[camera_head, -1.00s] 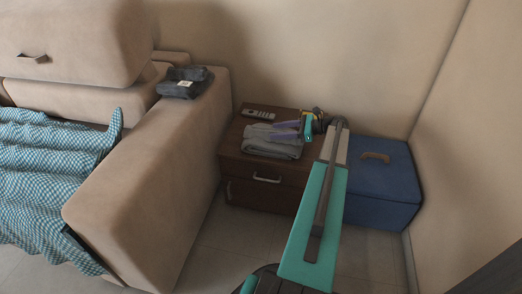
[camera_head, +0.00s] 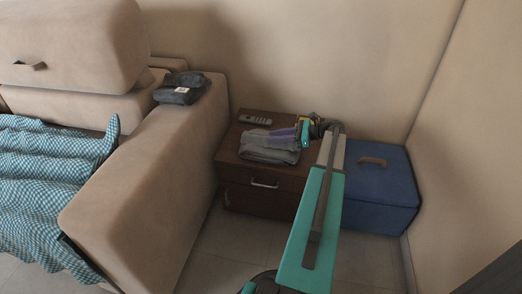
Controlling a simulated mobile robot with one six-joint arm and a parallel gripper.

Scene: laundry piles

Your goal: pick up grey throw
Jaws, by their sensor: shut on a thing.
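The grey throw (camera_head: 262,154) lies folded on top of the brown nightstand (camera_head: 232,158), beside the sofa arm. The fingers are shut on the throw, which still rests on the nightstand top. My gripper and arm cover the right part of the nightstand.
A remote (camera_head: 255,120) lies behind the throw. A dark folded garment with a white tag (camera_head: 182,88) sits on the beige sofa arm (camera_head: 150,160). A blue storage box (camera_head: 378,190) stands right of the nightstand. A blue checked blanket (camera_head: 50,180) drapes the sofa.

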